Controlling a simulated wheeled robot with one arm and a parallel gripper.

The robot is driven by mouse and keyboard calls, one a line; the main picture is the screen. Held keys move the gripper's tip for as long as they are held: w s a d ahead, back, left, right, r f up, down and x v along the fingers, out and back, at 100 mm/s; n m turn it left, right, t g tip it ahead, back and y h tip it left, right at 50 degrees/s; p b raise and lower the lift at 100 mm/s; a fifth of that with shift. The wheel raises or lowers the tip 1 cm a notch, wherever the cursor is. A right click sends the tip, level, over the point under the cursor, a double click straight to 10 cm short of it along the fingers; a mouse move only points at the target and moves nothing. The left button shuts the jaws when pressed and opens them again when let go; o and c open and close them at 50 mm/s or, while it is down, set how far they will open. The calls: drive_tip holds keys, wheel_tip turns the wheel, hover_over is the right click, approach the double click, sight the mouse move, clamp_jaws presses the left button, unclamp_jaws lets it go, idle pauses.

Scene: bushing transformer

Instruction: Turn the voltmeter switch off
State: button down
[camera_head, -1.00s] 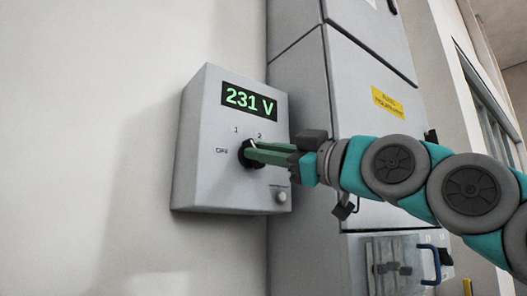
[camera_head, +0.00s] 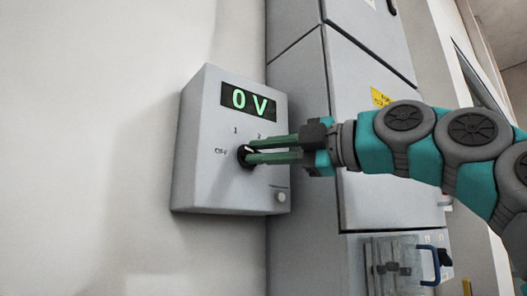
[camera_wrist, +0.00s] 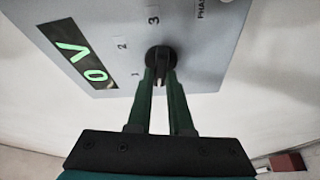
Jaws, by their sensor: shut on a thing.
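The voltmeter (camera_head: 232,185) is a grey box on the wall, and its display (camera_head: 249,102) reads 0 V in green. Its black rotary switch (camera_head: 242,156) sits below the display, with the OFF label (camera_head: 221,151) to its left and 1 and 2 above. My gripper (camera_head: 250,153) reaches in from the right with its green fingers shut on the switch. In the wrist view the switch knob (camera_wrist: 161,57) is at the fingertips, with a light mark showing between the fingers; labels 1, 2 and 3 are visible there. The OFF label cannot be made out in that view.
A small round button (camera_head: 281,197) is at the lower right of the voltmeter face. A tall grey cabinet (camera_head: 300,100) with a yellow label (camera_head: 379,97) stands right behind my arm. A blue handle (camera_head: 434,265) is at lower right. The wall on the left is clear.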

drive_tip(key=shift+n, duration=0.6)
idle(0.5)
drive_tip(key=c, duration=0.8)
unclamp_jaws()
drive_tip(key=shift+s+d, duration=0.1)
drive_tip(key=v, duration=0.7)
drive_tip(key=shift+s+d+r, duration=0.1)
drive_tip(key=shift+s+d, duration=0.05)
drive_tip(key=shift+d, duration=0.15)
